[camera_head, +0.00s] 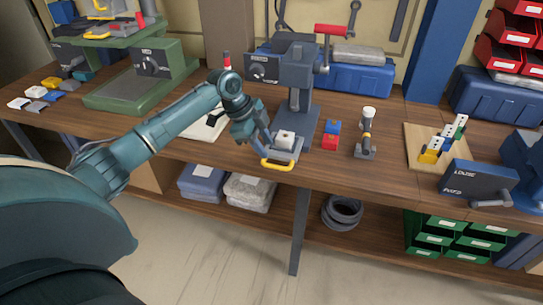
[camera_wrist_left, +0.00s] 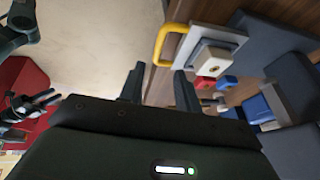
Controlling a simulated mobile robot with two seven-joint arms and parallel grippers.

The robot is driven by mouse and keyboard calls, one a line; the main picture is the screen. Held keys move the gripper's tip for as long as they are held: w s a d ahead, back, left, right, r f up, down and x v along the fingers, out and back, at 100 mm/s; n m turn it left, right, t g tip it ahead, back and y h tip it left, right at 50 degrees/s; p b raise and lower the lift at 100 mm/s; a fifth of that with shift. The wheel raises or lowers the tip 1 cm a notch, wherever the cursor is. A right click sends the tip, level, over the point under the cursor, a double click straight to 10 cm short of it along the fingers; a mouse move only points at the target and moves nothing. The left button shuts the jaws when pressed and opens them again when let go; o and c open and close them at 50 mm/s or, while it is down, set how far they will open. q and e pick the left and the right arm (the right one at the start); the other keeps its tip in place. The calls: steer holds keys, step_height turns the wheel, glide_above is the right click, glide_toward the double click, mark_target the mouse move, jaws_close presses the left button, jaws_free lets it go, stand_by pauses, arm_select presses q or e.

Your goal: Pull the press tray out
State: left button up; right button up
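The press tray (camera_head: 286,152) is a light grey plate with a yellow handle (camera_head: 277,165) at its front, at the foot of the grey press (camera_head: 300,85). A pale block (camera_head: 285,137) with a dark spot on top sits on the tray. The tray (camera_wrist_left: 190,50) and its yellow handle (camera_wrist_left: 161,44) also show in the left wrist view, beyond the fingertips. My left gripper (camera_head: 259,143) is just left of the tray and above the handle. Its two fingers (camera_wrist_left: 158,80) are apart with nothing between them. My right gripper cannot be made out.
Red and blue blocks (camera_head: 331,137) and a small stand (camera_head: 366,135) are right of the press. A white sheet (camera_head: 208,124) lies left of it, behind my left arm. A green machine (camera_head: 140,85) stands further left. The space before the bench edge is clear.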

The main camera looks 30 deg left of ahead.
arm_select(q)
steer(key=v, duration=0.6)
stand_by(0.3)
steer(key=s+d+f+n+t, duration=0.2)
steer(key=s+d+f+n, duration=0.15)
steer(key=d+f, duration=0.5)
steer(key=s+d+f+n+t, duration=0.15)
steer(key=s+d+f, duration=0.35)
steer(key=f, duration=0.6)
steer(key=s+d+f+n+t, duration=0.1)
steer(key=s+d+n+t, duration=0.1)
steer(key=s, duration=0.5)
steer(key=s+d+n+t, duration=0.2)
steer(key=s+d+n, duration=0.2)
steer(key=s, duration=0.3)
steer(key=shift+s+d+f+n+y, duration=0.2)
steer(key=shift+f+n+y, duration=0.2)
steer(key=shift+n, duration=0.3)
